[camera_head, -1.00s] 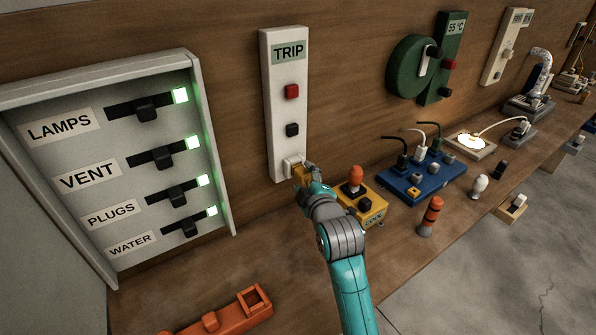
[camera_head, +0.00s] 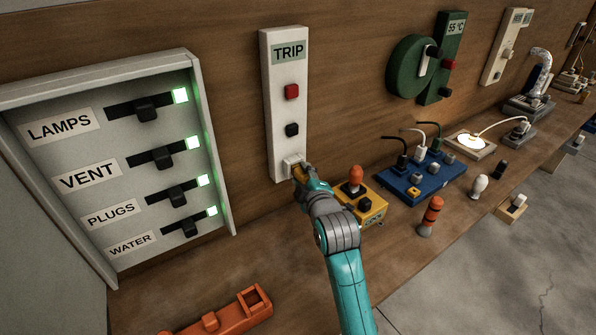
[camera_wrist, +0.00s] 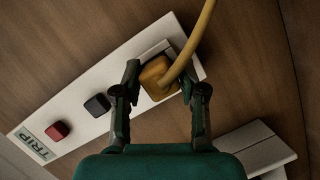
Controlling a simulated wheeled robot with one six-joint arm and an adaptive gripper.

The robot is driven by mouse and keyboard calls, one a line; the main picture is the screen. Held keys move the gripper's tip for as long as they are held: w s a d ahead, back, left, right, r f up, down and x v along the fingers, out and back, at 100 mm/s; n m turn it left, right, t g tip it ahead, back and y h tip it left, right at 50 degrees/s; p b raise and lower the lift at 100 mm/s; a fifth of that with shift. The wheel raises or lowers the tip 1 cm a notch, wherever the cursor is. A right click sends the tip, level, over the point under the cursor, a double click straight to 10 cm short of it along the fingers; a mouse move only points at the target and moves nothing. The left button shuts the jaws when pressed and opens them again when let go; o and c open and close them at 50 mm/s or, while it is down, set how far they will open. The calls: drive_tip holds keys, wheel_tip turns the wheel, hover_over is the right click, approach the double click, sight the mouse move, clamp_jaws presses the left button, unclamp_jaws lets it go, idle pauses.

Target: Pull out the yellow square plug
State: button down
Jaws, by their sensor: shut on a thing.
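The yellow square plug (camera_wrist: 156,79) shows in the wrist view with a yellow cord (camera_wrist: 196,52) running up from it. It sits at the white socket (camera_wrist: 150,55) at the lower end of the white TRIP panel (camera_head: 278,155); I cannot tell whether it is fully seated. My gripper (camera_wrist: 162,92) is shut on the plug, with one finger on each side. In the head view my gripper (camera_head: 300,176) is at the foot of the panel and hides most of the plug.
A yellow box (camera_head: 374,206) with an orange knob stands right of my arm. A breaker box (camera_head: 75,90) with lit switches is at left. An orange tool (camera_head: 232,315) lies on the bench in front.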

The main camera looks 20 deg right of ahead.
drive_tip(key=shift+s+d, duration=0.2)
drive_tip(key=shift+s, duration=0.35)
drive_tip(key=shift+s+d, duration=0.15)
drive_tip(key=shift+s, duration=0.35)
idle(0.6)
drive_tip(key=shift+s+d, duration=0.3)
drive_tip(key=shift+s, duration=0.55)
drive_tip(key=shift+s+d, duration=0.25)
drive_tip(key=shift+s, duration=0.6)
drive_tip(key=shift+s+d, duration=0.3)
drive_tip(key=shift+s, duration=0.55)
